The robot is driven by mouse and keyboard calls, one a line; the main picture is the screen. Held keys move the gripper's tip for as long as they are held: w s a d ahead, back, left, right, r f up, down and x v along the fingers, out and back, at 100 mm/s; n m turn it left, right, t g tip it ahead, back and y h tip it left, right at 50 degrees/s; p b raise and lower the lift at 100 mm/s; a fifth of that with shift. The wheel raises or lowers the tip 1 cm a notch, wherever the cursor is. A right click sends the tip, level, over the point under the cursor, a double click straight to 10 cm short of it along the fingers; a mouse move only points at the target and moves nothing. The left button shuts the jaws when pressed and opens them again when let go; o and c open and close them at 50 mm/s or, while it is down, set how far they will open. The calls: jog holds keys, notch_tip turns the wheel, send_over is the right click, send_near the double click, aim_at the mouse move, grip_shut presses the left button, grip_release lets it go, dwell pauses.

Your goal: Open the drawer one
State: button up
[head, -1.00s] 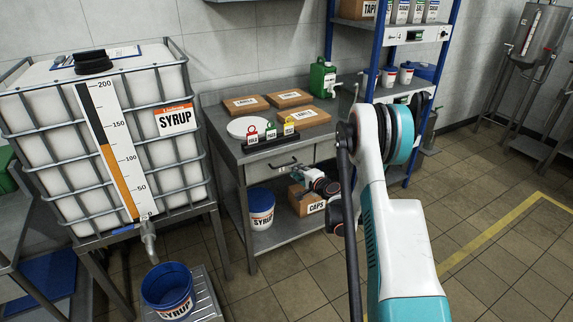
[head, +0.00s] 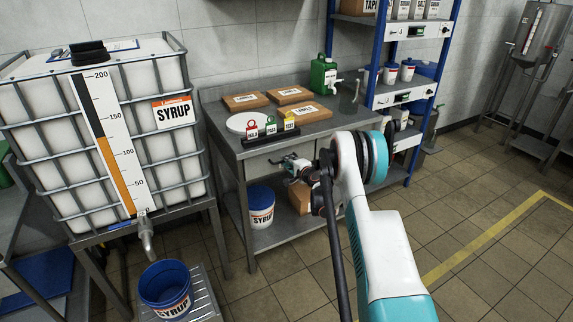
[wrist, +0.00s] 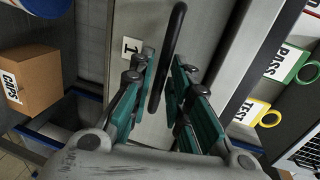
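The drawer (head: 262,167) marked "1" is under the steel table top and looks shut. Its pale front (wrist: 190,32) and black bar handle (wrist: 170,50) show in the wrist view. My gripper (wrist: 164,78) is open, with one teal-padded finger on each side of the handle. The handle runs between the fingers, and I see no clear grip on it. In the head view my gripper (head: 288,162) is at the drawer front, and my arm hides the right part of the front.
The table (head: 222,140) carries several labelled boxes, a white plate and a rack of coloured tags (head: 270,132). A syrup bucket (head: 261,207) and a caps box (wrist: 28,80) are on the lower shelf. A syrup tank (head: 165,145) stands left. The floor at right is clear.

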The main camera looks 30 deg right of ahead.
jog(key=shift+x, duration=0.9)
grip_shut()
jog(key=shift+s, duration=0.2)
